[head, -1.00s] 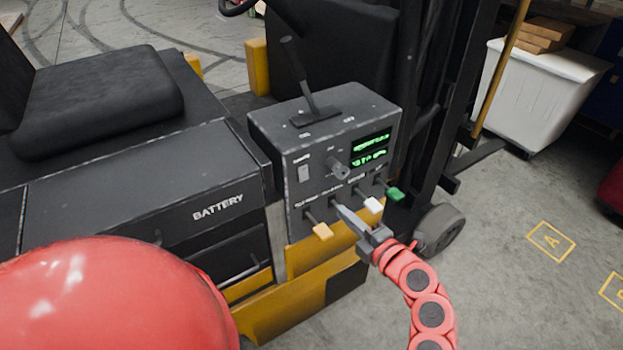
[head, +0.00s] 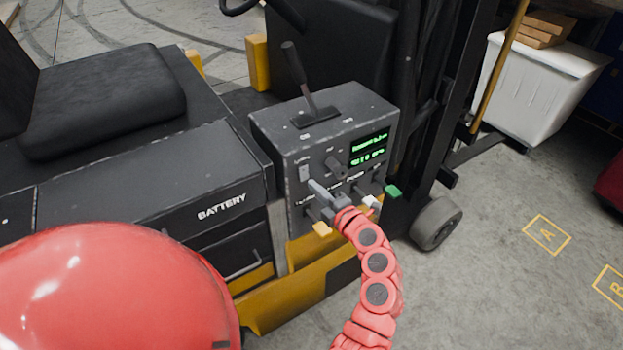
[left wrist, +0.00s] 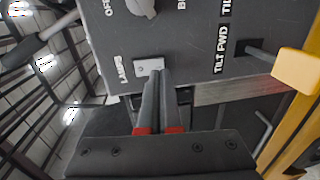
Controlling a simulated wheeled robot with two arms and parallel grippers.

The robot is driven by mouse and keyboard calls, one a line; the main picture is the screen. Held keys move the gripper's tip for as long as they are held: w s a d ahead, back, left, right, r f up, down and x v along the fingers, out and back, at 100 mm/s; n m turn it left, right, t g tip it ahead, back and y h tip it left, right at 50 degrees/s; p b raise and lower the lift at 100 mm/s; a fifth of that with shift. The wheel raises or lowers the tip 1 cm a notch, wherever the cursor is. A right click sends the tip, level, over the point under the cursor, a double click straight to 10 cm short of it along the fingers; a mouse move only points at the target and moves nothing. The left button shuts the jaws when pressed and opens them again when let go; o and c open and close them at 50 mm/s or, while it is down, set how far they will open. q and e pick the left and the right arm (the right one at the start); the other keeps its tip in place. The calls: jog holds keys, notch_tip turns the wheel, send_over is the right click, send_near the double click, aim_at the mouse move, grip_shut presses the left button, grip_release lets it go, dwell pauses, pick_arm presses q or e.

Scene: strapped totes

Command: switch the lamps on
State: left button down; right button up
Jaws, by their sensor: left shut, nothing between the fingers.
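The grey control box (head: 350,105) on the forklift has a small pale rocker switch (head: 303,173) at the left of its front face. In the left wrist view the switch (left wrist: 148,67) sits beside the label LAMPS (left wrist: 122,70). My left gripper (head: 314,187) is shut and empty, its fingertips just below the switch in the head view. In the left wrist view the fingertips (left wrist: 158,73) overlap the switch's lower edge. I cannot tell whether they touch it, or which way the rocker is tipped. My right gripper is not in view.
A round knob (head: 335,164) and a green-lit display (head: 369,149) are right of the switch. Below are levers with orange (head: 322,229), white (head: 371,202) and green (head: 393,191) handles, close to my wrist. A tall lever (head: 300,80) stands on top of the box.

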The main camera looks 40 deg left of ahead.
aim_at(304, 174)
pick_arm(q)
jog(key=shift+x, duration=1.15)
